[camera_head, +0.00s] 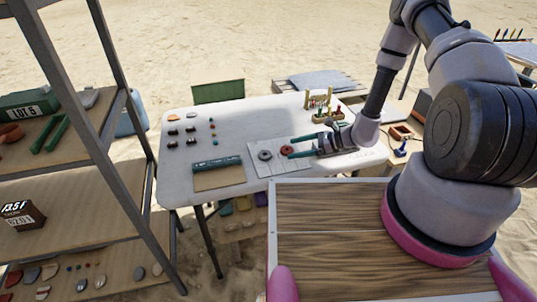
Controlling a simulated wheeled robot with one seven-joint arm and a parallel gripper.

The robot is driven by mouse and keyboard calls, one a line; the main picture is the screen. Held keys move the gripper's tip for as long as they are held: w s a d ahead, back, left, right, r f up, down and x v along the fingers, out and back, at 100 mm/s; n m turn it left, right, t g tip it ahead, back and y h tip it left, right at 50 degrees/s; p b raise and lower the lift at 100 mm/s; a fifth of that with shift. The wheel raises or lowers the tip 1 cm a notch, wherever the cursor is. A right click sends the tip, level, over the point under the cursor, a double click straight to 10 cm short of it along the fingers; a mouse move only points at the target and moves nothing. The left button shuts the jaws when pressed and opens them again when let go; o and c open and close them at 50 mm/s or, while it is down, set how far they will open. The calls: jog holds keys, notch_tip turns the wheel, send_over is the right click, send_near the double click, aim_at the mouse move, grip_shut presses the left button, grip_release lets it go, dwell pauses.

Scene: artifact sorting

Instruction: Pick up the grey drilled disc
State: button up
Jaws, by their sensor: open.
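A grey disc with a hole in it (265,155) lies flat on a pale grey mat (264,171) on the white table. A reddish-brown disc (286,150) lies just to its right on the same mat. My gripper (291,148) reaches in from the right, low over the mat, with its two teal fingers apart. The fingertips are beside the reddish-brown disc, and the grey disc is to the left beyond them. I cannot tell whether the fingers touch the reddish-brown disc.
A green case on a brown board (219,179) lies left of the mat. Small pieces stand in rows at the table's left (191,129). A rack of coloured tools (322,106) stands at the back right. A metal shelf (103,120) rises at the left.

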aim_at(263, 154)
jog(key=x, duration=1)
jog(key=shift+w+a+f, duration=0.15)
jog(key=shift+a+f, duration=0.1)
jog(key=c, duration=1.4)
